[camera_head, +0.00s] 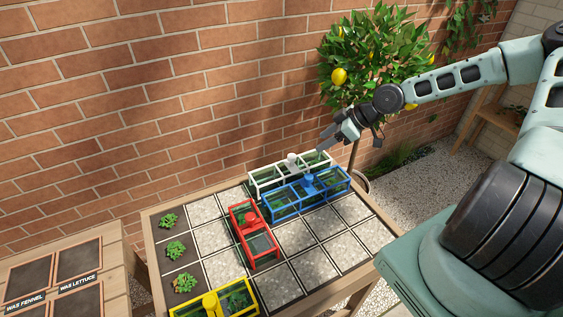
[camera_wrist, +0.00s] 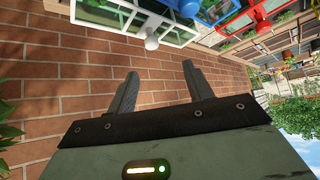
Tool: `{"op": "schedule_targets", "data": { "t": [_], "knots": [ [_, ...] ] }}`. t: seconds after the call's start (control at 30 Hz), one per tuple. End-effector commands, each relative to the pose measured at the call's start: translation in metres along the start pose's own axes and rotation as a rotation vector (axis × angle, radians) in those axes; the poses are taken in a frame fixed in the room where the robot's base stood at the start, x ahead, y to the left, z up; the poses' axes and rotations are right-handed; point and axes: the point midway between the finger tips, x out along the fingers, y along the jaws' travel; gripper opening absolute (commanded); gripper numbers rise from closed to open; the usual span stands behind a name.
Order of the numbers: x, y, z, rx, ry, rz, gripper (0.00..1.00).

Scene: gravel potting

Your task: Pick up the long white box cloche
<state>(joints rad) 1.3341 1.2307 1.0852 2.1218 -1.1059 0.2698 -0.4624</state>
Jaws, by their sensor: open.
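The long white box cloche (camera_head: 261,181) stands at the back edge of the planting table, along the brick wall. It has clear panes, a white frame and a white knob (camera_head: 292,159) on top. In the wrist view the white cloche (camera_wrist: 113,14) shows at the top, with its knob (camera_wrist: 152,43) hanging into view. My gripper (camera_head: 326,142) is above and just behind the right part of the white cloche, apart from its knob. In the wrist view the two fingers of my gripper (camera_wrist: 160,82) are spread, with only brick wall between them.
A long blue cloche (camera_head: 290,208) stands close in front of the white one. A red cloche (camera_head: 262,244) is left of centre and a yellow one (camera_head: 239,299) at the front. The brick wall (camera_head: 150,100) is close behind. A lemon tree (camera_head: 375,50) stands behind my arm.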

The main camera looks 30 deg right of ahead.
Motion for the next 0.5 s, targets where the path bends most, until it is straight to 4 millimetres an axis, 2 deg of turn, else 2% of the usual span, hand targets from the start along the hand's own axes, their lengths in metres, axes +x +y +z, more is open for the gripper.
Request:
{"op": "schedule_targets", "data": {
  "t": [0.07,0.17,0.5],
  "knots": [
    [-0.008,0.010,0.001,0.004,0.031,0.027,0.51],
    [-0.005,0.015,0.002,0.001,0.043,0.038,0.51],
    [0.056,0.016,0.000,-0.004,0.038,0.035,0.51]
  ]
}}
